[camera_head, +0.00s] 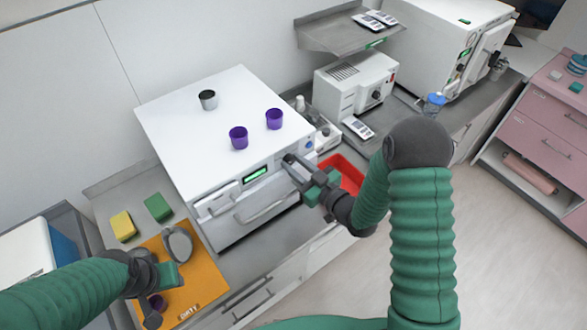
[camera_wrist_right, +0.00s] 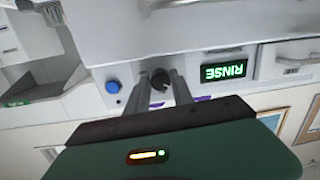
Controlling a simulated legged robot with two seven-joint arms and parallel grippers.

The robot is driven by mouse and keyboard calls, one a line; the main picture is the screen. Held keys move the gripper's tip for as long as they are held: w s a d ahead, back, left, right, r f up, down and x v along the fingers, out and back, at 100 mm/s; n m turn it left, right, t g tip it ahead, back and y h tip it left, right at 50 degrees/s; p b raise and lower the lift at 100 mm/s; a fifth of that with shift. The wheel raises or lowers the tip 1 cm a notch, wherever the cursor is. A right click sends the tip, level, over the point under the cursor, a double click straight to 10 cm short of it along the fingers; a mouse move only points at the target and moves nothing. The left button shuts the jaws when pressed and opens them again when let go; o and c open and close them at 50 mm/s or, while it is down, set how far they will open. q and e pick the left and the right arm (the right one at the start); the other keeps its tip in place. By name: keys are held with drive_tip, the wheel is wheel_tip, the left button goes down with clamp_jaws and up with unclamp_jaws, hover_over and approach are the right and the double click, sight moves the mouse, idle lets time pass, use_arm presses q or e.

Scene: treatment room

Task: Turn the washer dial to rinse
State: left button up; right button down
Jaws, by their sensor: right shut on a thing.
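The washer (camera_head: 215,125) is a white box on the counter, with a front panel bearing a green display (camera_head: 256,174). In the right wrist view the display (camera_wrist_right: 228,68) reads RINSE, upside down. The dark round dial (camera_wrist_right: 160,82) lies between the fingers of my right gripper (camera_wrist_right: 162,84). That gripper (camera_head: 291,162) is at the right part of the washer's front in the head view, shut on the dial. My left gripper (camera_head: 160,285) hangs over the orange mat at lower left; its fingers are hard to make out.
Purple cups (camera_head: 238,137) and a metal cup (camera_head: 208,99) stand on the washer. A blue button (camera_wrist_right: 112,87) is beside the dial. The orange mat (camera_head: 205,290) holds a grey round item (camera_head: 178,245); yellow (camera_head: 123,225) and green (camera_head: 158,207) blocks lie nearby. A red tray (camera_head: 350,178) is right of the washer.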

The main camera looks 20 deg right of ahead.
drive_tip(key=shift+n+b, duration=0.75)
drive_tip(key=shift+n, duration=0.25)
